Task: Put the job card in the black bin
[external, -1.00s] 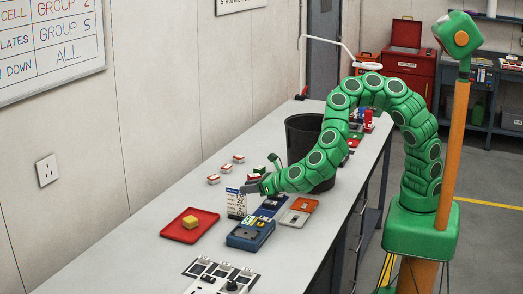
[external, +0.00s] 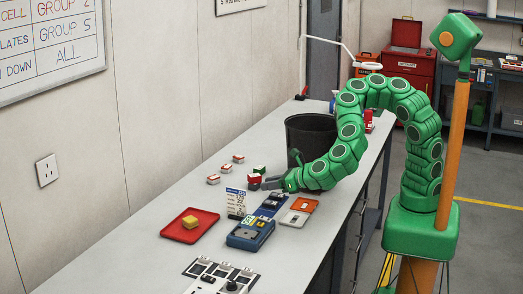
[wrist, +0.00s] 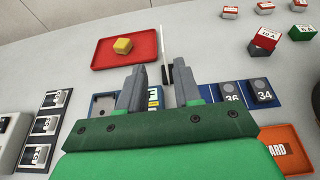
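The job card (external: 236,204) is a white printed card standing upright on the bench, beside the blue box. In the wrist view the card (wrist: 162,45) shows nearly edge-on as a thin white strip, just beyond and between my fingertips. My gripper (external: 264,184) is low over the bench, to the right of the card in the external view. In the wrist view my gripper (wrist: 158,70) has its two fingers apart with nothing held between them. The black bin (external: 300,136) stands farther back on the bench, partly hidden by my arm; its inside is dark.
A red tray (external: 174,229) with a yellow block (external: 190,222) lies left of the card. A blue box (external: 250,239) and orange tray (external: 307,203) lie nearby. Red (external: 253,179) and green (external: 260,169) blocks sit close behind my gripper.

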